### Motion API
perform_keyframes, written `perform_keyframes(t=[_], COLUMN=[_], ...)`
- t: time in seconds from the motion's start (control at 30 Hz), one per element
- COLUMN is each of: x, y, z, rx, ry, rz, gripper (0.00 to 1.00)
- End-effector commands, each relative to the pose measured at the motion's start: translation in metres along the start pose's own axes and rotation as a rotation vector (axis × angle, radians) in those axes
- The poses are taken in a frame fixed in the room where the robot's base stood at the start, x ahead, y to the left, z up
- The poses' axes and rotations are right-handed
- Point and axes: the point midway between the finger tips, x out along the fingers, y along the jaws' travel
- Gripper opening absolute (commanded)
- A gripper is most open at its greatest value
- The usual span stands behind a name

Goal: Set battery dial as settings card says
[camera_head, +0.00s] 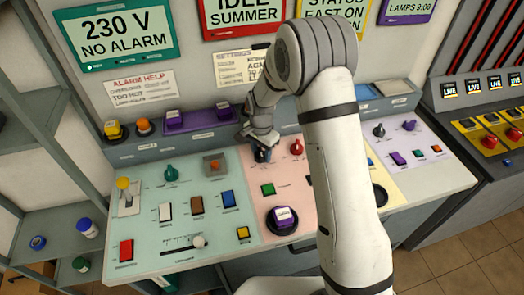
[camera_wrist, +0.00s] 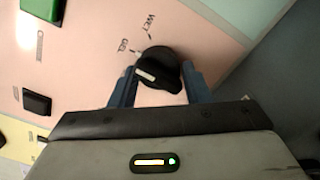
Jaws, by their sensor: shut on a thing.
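The battery dial (camera_wrist: 163,68) is a black round knob with a white pointer bar on the pink panel section. Small printed labels, seemingly GEL and WET, stand beside it, and other labels are hidden. My gripper (camera_wrist: 160,88) has its blue fingers on both sides of the knob, shut on it. In the head view my gripper (camera_head: 262,148) reaches down to the dark dial (camera_head: 262,156) at the back of the pink section. The settings card (camera_head: 235,68) hangs on the wall behind, partly covered by my arm; only bits of its text, such as AGM, are legible.
A red knob (camera_head: 297,147) stands right of the dial, and a green button (camera_head: 268,190) sits in front of it. The left panel holds several switches and a slider (camera_head: 198,241). Purple units (camera_head: 188,121) line the back ledge.

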Motion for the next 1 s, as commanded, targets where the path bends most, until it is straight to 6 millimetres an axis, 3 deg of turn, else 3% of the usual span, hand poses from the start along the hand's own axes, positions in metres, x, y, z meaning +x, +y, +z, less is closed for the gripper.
perform_keyframes(t=[0.67, 1.0], x=[0.0025, 0.0051], y=[0.0009, 0.0005], z=[0.0028, 0.0029], rx=[-0.073, -0.271], ry=[-0.005, -0.005], rz=[0.006, 0.005], gripper=[0.21, 0.21])
